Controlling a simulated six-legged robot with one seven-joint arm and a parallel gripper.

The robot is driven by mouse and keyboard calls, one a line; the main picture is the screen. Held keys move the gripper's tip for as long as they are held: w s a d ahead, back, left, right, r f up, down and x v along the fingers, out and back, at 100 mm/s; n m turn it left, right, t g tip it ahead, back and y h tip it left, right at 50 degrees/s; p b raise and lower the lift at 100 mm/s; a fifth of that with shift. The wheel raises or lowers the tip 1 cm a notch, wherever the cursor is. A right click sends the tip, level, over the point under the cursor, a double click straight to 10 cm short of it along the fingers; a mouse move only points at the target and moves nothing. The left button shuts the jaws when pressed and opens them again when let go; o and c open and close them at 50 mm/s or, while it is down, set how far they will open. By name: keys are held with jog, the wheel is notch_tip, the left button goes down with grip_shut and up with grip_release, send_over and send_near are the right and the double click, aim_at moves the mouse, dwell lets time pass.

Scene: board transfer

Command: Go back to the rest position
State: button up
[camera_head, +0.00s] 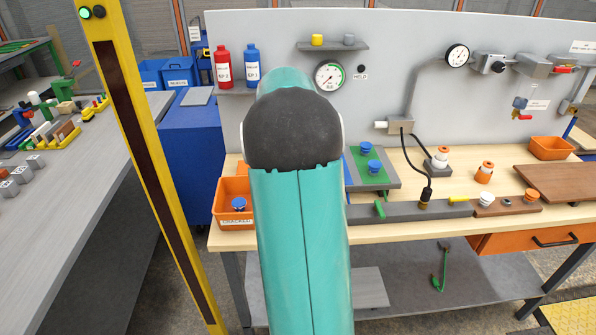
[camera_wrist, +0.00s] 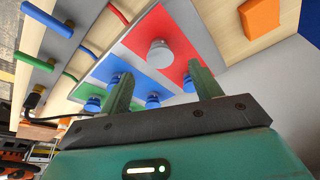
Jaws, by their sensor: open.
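My gripper (camera_wrist: 160,72) shows in the wrist view with its two green fingers apart and nothing between them. Beyond the fingers lies a board with red (camera_wrist: 186,40), blue and green panels. It bears several blue knobs (camera_wrist: 153,100) and a pale grey knob (camera_wrist: 160,54). In the head view my teal arm fills the middle and hides the gripper.
The workbench (camera_head: 412,160) holds an orange bin (camera_head: 236,218) with a blue knob left of my arm. A grey rail (camera_head: 400,212) and black cable lie to the right. A yellow post (camera_head: 150,150) stands close on the left. A gauge panel (camera_head: 430,60) rises behind.

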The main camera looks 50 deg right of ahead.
jog(key=v, duration=0.7)
jog(key=shift+r, duration=0.3)
jog(key=shift+a, duration=0.15)
jog(key=a+r+n+t+y, duration=0.15)
jog(key=a+n, duration=0.25)
jog(key=a, duration=0.8)
jog(key=a+r+n+t, duration=0.1)
jog(key=a+r+n, duration=0.2)
jog(key=a, duration=0.9)
jog(key=s+a+f+n+t+y, duration=0.1)
jog(key=s+a+n, duration=0.3)
jog(key=a, duration=0.6)
jog(key=s+a+f+n+t+y, duration=0.1)
jog(key=s+a+f+n, duration=0.2)
jog(key=s+a, duration=0.6)
jog(key=shift+a+f+n, duration=0.4)
jog(key=shift+a+n, duration=0.05)
jog(key=shift+n, duration=0.25)
